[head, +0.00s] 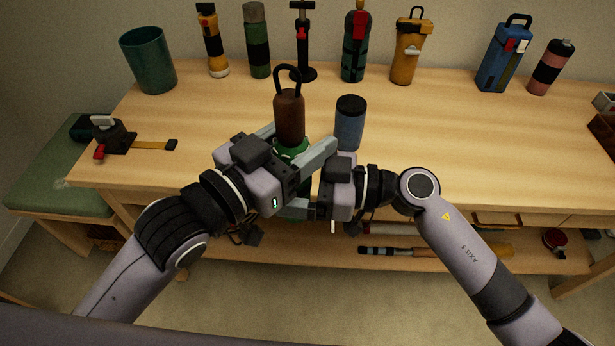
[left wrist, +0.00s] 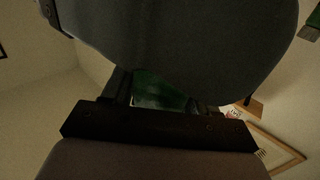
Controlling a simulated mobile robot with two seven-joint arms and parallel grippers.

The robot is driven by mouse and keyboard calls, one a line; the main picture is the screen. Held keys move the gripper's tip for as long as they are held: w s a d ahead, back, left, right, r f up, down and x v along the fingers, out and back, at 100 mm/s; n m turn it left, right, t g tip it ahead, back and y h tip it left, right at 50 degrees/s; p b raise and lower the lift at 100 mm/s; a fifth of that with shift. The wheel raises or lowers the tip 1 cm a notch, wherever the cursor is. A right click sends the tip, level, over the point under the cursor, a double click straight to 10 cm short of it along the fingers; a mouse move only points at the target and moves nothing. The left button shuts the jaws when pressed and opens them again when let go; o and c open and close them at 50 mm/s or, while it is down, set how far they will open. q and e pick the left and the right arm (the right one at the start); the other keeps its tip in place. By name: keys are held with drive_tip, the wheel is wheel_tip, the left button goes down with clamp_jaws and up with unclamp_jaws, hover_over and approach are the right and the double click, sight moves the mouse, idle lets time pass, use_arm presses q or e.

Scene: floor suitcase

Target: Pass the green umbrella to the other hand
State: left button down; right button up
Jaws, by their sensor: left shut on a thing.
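The green umbrella (head: 290,149) stands upright in front of the table edge, its brown handle (head: 289,117) and black loop on top. My left gripper (head: 299,142) is shut on its green upper part, one finger on each side. In the left wrist view green material (left wrist: 158,91) shows between the fingers, under a large dark shape. My right gripper (head: 305,205) comes from the right, lower down, with its fingers around or beside the umbrella's lower part. Whether it grips cannot be told. Most of the umbrella's lower length is hidden by both grippers.
A blue-grey bottle (head: 350,124) stands close behind my right gripper. Several bottles, a flashlight (head: 211,42) and a green cup (head: 148,60) line the back of the table (head: 480,150). A green bench (head: 50,175) is at left. The table's right middle is clear.

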drive_tip(key=shift+a, duration=0.25)
drive_tip(key=c, duration=1.2)
use_arm(q)
drive_tip(key=shift+c, duration=1.1)
unclamp_jaws()
use_arm(e)
drive_tip(key=shift+r, duration=0.1)
